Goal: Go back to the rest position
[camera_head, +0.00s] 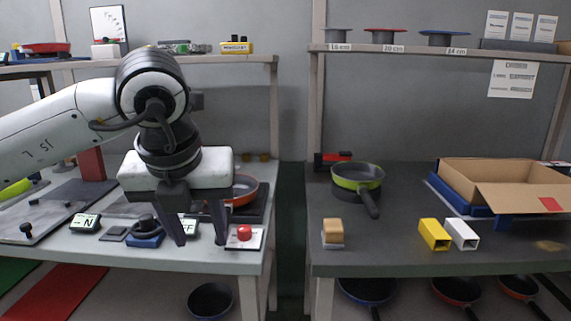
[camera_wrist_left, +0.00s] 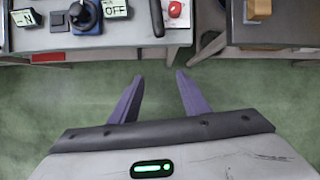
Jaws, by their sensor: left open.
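My left gripper (camera_head: 198,218) hangs with its fingers pointing down in front of the left bench in the head view. Its two fingers are spread apart with nothing between them. In the left wrist view the left gripper (camera_wrist_left: 158,95) shows both fingertips over green floor, short of the bench edge. The arm comes in from the left and hides part of the left bench top. My right gripper is in neither view.
The left bench (camera_head: 215,262) carries a joystick (camera_head: 147,226), a red button (camera_head: 244,232) and an orange pan (camera_head: 245,188). The right bench (camera_head: 390,235) holds a green pan (camera_head: 357,177), yellow block (camera_head: 434,235) and cardboard box (camera_head: 500,172). A gap separates the benches.

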